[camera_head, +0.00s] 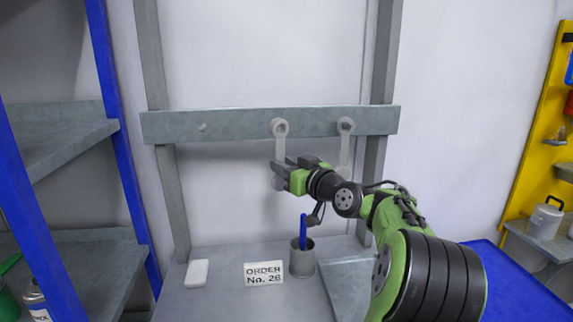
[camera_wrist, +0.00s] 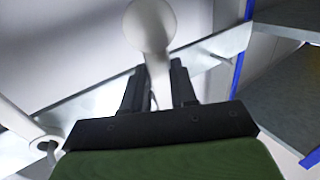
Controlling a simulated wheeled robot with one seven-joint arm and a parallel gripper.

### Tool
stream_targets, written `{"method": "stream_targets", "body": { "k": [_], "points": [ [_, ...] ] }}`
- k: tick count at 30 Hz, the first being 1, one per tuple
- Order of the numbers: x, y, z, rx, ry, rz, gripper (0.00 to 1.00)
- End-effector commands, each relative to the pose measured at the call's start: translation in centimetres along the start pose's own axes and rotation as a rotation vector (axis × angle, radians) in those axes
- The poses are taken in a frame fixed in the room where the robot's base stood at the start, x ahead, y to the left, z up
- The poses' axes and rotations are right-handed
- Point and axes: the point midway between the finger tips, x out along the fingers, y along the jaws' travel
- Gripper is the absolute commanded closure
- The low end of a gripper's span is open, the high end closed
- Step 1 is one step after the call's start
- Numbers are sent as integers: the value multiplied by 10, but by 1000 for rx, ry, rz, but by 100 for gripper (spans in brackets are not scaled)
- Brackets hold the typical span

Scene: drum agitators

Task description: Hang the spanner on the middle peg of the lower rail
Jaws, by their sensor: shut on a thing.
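The grey spanner (camera_head: 280,143) is upright against the rail (camera_head: 236,123), its ring end at the middle peg's place. I cannot tell whether the peg is through the ring. My gripper (camera_head: 281,174) is shut on the lower part of the spanner, below the rail. In the wrist view the spanner's rounded lower end (camera_wrist: 150,25) sticks out past my fingers (camera_wrist: 160,88), blurred and close. The middle peg is mostly hidden by the ring.
A second spanner (camera_head: 345,145) hangs on the right peg, close beside my gripper. The left peg (camera_head: 202,127) is bare. Below stand a grey cup (camera_head: 302,262) with a blue-handled tool, an order card (camera_head: 264,274) and a white block (camera_head: 197,273). Only one rail shows.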

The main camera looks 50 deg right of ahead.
Motion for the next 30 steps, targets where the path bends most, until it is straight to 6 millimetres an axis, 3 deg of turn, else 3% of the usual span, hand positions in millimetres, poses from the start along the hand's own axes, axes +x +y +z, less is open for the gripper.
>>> {"method": "stream_targets", "body": {
  "k": [21,30],
  "points": [
    [44,24,0,1,2,-2,100],
    [53,30,11,-3,1,-1,100]
  ]
}}
